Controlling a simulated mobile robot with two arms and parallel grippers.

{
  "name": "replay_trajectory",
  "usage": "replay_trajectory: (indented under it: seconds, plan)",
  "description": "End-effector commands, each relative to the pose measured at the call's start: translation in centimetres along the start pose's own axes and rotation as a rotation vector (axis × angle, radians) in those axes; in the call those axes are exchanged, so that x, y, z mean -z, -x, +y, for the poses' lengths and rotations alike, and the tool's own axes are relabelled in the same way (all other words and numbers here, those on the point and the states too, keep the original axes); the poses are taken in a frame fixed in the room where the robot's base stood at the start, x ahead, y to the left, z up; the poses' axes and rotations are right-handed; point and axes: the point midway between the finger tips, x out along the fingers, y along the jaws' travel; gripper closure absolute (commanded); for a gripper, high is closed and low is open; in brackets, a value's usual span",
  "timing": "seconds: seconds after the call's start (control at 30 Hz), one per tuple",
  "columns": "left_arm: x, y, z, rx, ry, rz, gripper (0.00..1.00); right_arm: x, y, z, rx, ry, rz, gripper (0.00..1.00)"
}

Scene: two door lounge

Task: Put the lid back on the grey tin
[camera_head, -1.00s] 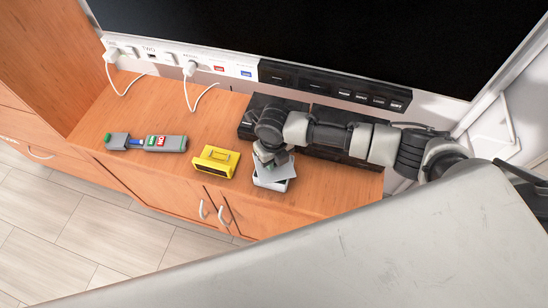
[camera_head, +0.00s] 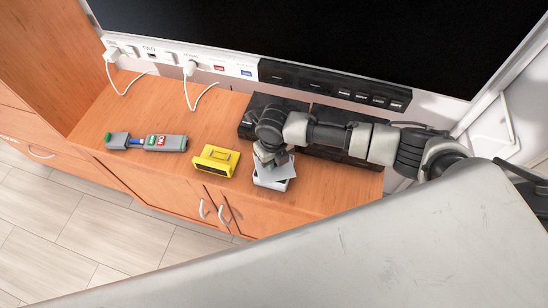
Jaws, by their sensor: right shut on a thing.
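The grey tin (camera_head: 271,185) stands near the front edge of the wooden cabinet top, right of the yellow device. A flat grey lid (camera_head: 280,174) lies tilted and turned over the tin's top; whether it touches the tin all round I cannot tell. My right gripper (camera_head: 269,160) points down at the lid and is shut on it; the fingertips are mostly hidden by the wrist. My left gripper is not in view.
A yellow device (camera_head: 215,160) stands just left of the tin. Black boxes (camera_head: 335,145) lie behind my right arm, below the screen (camera_head: 320,35). White cables (camera_head: 187,92) hang from wall sockets.

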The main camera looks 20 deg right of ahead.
Motion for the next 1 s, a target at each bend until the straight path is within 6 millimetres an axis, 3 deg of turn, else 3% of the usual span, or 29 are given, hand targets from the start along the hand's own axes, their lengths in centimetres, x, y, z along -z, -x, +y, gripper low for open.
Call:
replay_trajectory:
  seconds: [0.47,0.5,0.6,0.7,0.87,1.0]
  plan:
    - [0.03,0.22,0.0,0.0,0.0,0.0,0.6,-0.01,-0.01,0.01,0.0,0.0,0.0,0.98]
    - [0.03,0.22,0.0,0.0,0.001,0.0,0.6,-0.01,-0.01,0.01,0.0,0.0,0.0,0.72]
    - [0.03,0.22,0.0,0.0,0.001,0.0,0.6,-0.01,-0.01,0.01,0.0,0.0,0.0,0.56]
    - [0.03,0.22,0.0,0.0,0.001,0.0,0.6,-0.01,-0.01,0.01,0.0,0.0,0.0,0.45]
    - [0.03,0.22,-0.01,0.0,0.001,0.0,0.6,0.0,-0.02,0.01,0.0,0.0,0.0,0.45]
    - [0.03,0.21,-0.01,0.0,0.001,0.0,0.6,0.01,-0.03,0.01,0.0,0.0,0.0,0.25]
